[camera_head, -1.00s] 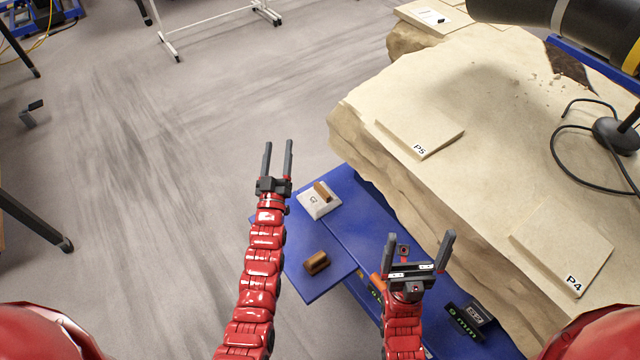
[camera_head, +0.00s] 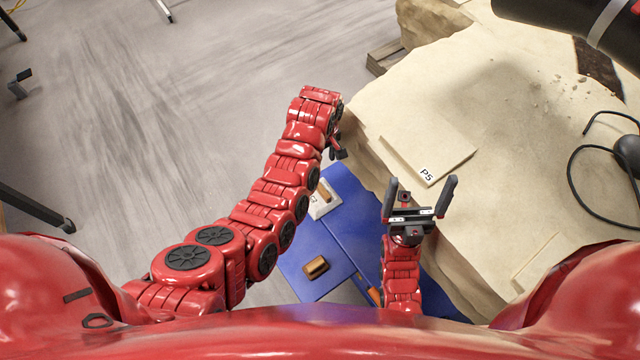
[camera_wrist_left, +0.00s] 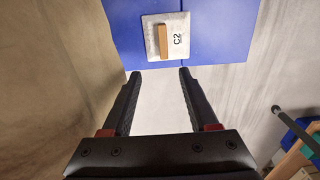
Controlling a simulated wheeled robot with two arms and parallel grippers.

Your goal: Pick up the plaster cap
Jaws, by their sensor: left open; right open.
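The plaster cap (camera_wrist_left: 171,34) is a white square plate marked C2 with a wooden bar handle on top. It lies on the blue table in the left wrist view, just beyond my fingertips. In the head view the cap (camera_head: 322,204) is partly covered by my left arm. My left gripper (camera_wrist_left: 157,73) is open and empty, its two fingers apart and short of the cap in the picture. In the head view the left gripper (camera_head: 338,150) is mostly hidden by its arm. My right gripper (camera_head: 421,190) is open and empty, in front of the big rock block.
A brown wooden block (camera_head: 315,267) sits on the blue table (camera_head: 345,215). The large pale fossil block (camera_head: 500,130) stands close at right, with a slab marked P5 (camera_head: 428,150) on top. Open floor (camera_head: 130,150) lies to the left.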

